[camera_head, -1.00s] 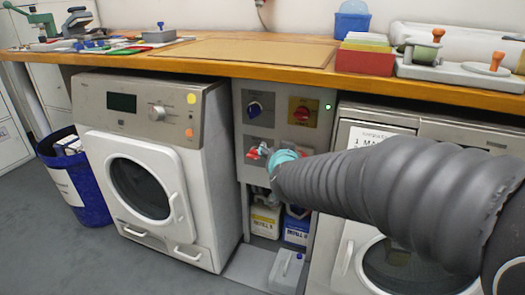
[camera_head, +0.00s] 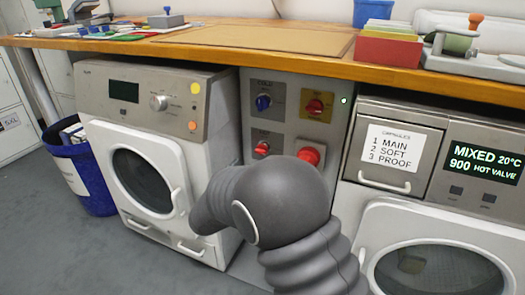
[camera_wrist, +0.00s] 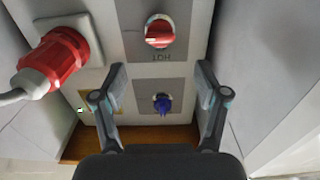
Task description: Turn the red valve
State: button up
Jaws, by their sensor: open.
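The red valve, a round red knob on a grey plate marked HOT, is at the lower left of the wall panel in the head view (camera_head: 262,148). It also shows at the top of the upside-down wrist view (camera_wrist: 160,31), with a pale bar across its face. The blue COLD knob (camera_head: 263,102) is above it on the panel and shows in the wrist view (camera_wrist: 162,103). My gripper (camera_wrist: 161,70) is open and empty, its fingers apart on either side of the blue knob in the picture. The red knob lies beyond the fingertips. My arm hides the gripper in the head view.
A red plug (camera_head: 309,155) with a grey cable (camera_wrist: 14,97) juts out beside the red valve. A red switch on yellow (camera_head: 315,107) is above the plug. Washing machines (camera_head: 145,170) flank the panel. A wooden worktop (camera_head: 200,45) overhangs it. A blue bin (camera_head: 82,180) stands left.

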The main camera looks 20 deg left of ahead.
aim_at(260, 152)
jog(key=w, duration=0.7)
jog(key=w+d, duration=0.1)
jog(key=w, duration=0.3)
jog(key=shift+s, duration=0.1)
jog(key=c, duration=1.2)
